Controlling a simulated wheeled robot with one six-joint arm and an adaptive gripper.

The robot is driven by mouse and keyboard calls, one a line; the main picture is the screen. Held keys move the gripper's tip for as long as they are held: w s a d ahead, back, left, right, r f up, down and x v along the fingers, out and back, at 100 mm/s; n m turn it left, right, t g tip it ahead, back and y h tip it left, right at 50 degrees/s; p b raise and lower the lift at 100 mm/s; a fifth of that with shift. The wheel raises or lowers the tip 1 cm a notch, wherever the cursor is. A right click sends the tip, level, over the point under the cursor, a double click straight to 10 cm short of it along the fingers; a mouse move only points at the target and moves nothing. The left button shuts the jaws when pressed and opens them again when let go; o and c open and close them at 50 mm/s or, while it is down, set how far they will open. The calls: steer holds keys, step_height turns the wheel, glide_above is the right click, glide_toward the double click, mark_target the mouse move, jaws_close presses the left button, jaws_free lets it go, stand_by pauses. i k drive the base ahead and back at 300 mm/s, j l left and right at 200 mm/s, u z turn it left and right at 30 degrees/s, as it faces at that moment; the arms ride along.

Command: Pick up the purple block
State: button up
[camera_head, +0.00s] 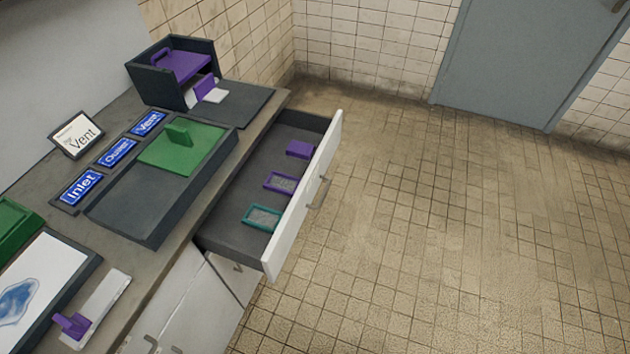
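A small solid purple block (299,149) lies in the open drawer (232,236), near the drawer's far end and close to its white front panel. Nothing covers it. Other purple things are in view: a purple piece with a handle (187,64) on the dark box, an upright purple piece (204,86) beside that box, and a purple handle (72,324) on a pale plate at the lower left. My gripper does not show in the head view.
The drawer also holds a purple-framed grey piece (281,183) and a teal-framed grey piece (262,218). The counter carries a dark tray (128,214) with a green handled plate (182,146), blue signs (117,152) and a dark box (152,86). The tiled floor (430,240) right of the drawer is clear.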

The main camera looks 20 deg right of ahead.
mark_target(301, 151)
steer(key=u, duration=1)
steer(key=i+l, duration=0.15)
steer(key=l, duration=0.2)
steer(key=i+l, duration=0.15)
steer(key=l, duration=0.15)
steer(key=i+l, duration=0.1)
steer(key=l, duration=0.25)
steer(key=i+l, duration=0.1)
steer(key=l, duration=0.2)
steer(key=i+l, duration=0.1)
steer(key=l, duration=0.2)
steer(key=i+l, duration=0.1)
steer(key=l, duration=0.15)
steer(key=j, duration=0.1)
steer(key=i+l+u, duration=0.15)
